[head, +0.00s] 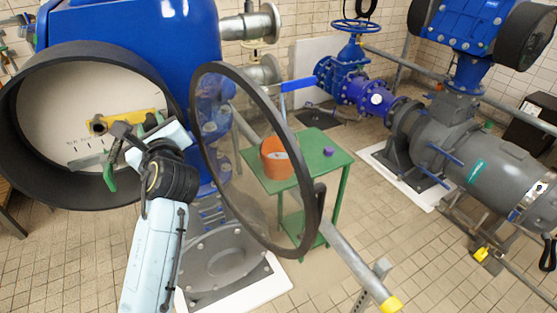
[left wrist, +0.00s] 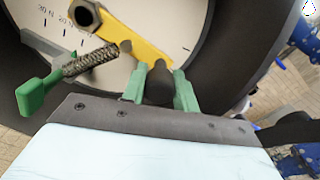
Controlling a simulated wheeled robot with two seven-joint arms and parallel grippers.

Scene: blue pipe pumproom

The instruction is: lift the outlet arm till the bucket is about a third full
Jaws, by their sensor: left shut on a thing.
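A yellow bar (head: 118,122) lies across a round white dial (head: 60,100) inside a black rim; it also shows in the left wrist view (left wrist: 130,32). My left gripper (head: 140,140) is at this dial. In the left wrist view its green fingers (left wrist: 160,88) are closed around a dark knob (left wrist: 160,80) at the bar's lower end. A blue bar (head: 298,84) juts out behind the bucket. I cannot tell which part is the outlet arm.
A round glass cover with a black rim (head: 305,190) stands open right of my left arm. A braided rod with a green end (left wrist: 35,95) is beside the gripper. A grey pump (head: 490,165) and pipes fill the right. Tiled floor (head: 415,260) is partly clear.

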